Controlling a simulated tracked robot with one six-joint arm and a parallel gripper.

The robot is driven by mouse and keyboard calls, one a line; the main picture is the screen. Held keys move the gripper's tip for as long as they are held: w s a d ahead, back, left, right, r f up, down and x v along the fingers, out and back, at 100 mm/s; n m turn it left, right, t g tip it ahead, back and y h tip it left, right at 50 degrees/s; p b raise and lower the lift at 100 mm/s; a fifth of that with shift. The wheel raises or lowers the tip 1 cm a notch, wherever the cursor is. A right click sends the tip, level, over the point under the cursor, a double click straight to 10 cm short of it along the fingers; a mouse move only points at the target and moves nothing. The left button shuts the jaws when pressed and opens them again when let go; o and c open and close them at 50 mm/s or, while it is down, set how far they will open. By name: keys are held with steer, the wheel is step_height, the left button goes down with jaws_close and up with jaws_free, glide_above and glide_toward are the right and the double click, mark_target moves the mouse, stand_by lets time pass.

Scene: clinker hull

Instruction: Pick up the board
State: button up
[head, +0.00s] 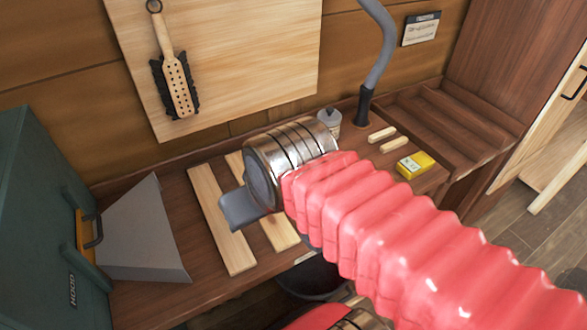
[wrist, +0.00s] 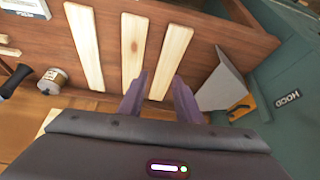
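Several pale wooden boards lie side by side on the brown bench. In the head view the left board (head: 222,222) is mostly clear, and a second board (head: 280,232) is partly hidden by my arm. The wrist view shows three: a right board (wrist: 172,60), a middle board (wrist: 132,45) and a left board (wrist: 85,45). My gripper (wrist: 160,78) is open and empty in the wrist view, with the lower right board between its fingers in the picture. In the head view one finger of my gripper (head: 240,208) shows over the boards; its height above them is unclear.
A green hood box (head: 45,220) and a grey metal wedge (head: 145,235) stand at the left. A small tin (head: 329,122), a lamp post (head: 366,105), small sticks (head: 388,140) and a yellow box (head: 415,165) lie toward the back right. A brush (head: 176,85) hangs on the wall panel.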

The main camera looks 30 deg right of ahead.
steer(key=shift+w+d, duration=0.1)
steer(key=shift+w, duration=0.1)
steer(key=shift+o, duration=0.4)
